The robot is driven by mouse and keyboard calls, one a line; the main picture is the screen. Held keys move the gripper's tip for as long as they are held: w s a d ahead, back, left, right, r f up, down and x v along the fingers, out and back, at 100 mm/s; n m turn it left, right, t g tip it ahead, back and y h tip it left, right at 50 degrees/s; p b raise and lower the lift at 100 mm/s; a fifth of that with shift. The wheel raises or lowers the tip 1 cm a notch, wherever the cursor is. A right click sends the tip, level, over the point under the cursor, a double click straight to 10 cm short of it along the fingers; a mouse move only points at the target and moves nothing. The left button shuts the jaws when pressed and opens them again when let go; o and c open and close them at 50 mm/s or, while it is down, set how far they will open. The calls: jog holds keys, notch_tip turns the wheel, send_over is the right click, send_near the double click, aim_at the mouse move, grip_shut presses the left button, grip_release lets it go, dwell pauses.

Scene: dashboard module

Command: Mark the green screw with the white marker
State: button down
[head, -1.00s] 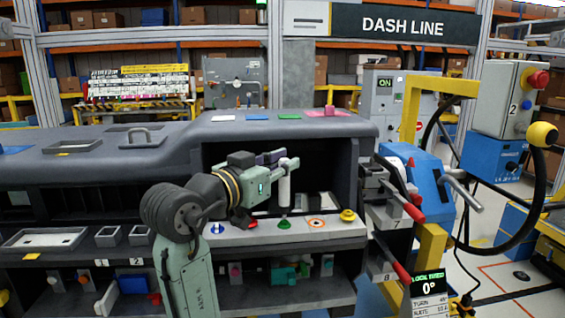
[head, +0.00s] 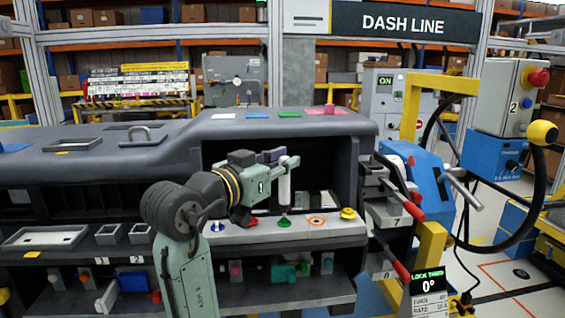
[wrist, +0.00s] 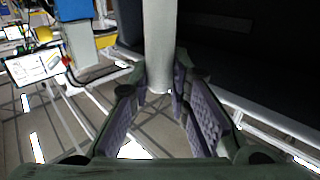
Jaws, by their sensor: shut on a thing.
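My gripper (head: 285,163) is shut on a white marker (head: 284,190), which it holds upright inside the dash opening. In the wrist view the marker (wrist: 159,45) stands between the two purple-lined fingers of my gripper (wrist: 160,105). The green screw (head: 284,222) sits on the light ledge straight below the marker. The marker's lower end is at or very close to the top of the screw; I cannot tell whether they touch. The wrist view does not show the screw.
On the same ledge are a blue screw (head: 217,227), an orange ring mark (head: 316,221) and a yellow screw (head: 348,213). The clamps with red handles (head: 416,212) stand just right of the opening. The dash top (head: 210,130) overhangs my gripper.

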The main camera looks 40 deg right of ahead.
jog(key=shift+f, duration=0.3)
dwell(0.4)
jog(key=shift+r, duration=0.15)
jog(key=shift+r+p, duration=1.8)
jog(key=shift+r, duration=0.6)
jog(key=shift+f, duration=0.15)
